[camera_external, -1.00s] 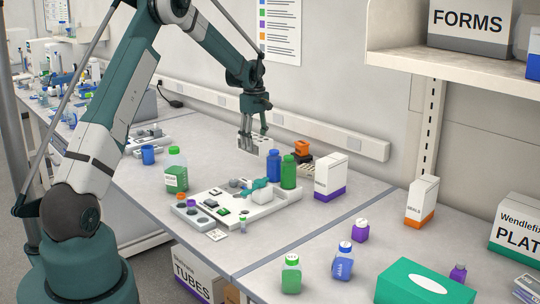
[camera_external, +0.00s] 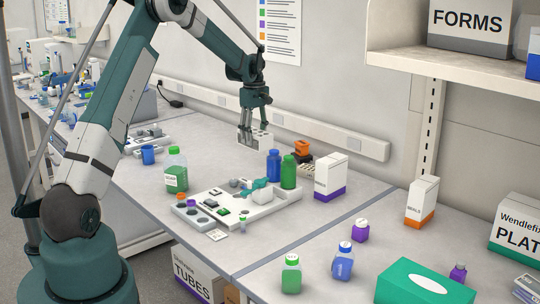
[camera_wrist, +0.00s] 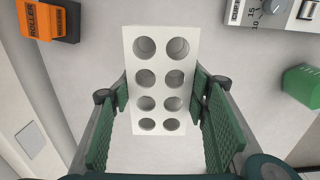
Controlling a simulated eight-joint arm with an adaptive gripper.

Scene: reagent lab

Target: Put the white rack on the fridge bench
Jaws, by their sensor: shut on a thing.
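The white rack (camera_wrist: 159,93) is a block with two rows of round holes. In the wrist view it sits between the green finger pads of my gripper (camera_wrist: 160,105), which is shut on it. In the external view my gripper (camera_external: 253,128) holds the rack (camera_external: 256,139) in the air above the back of the bench, behind the blue and green bottles. The holes I can see look empty. I cannot tell from labels which bench is the fridge bench.
Below and in front stand a blue bottle (camera_external: 273,166), a green bottle (camera_external: 289,172), a white tray (camera_external: 262,212) with small items, and a white-purple carton (camera_external: 330,176). An orange roller item (camera_external: 302,148) stands near the wall.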

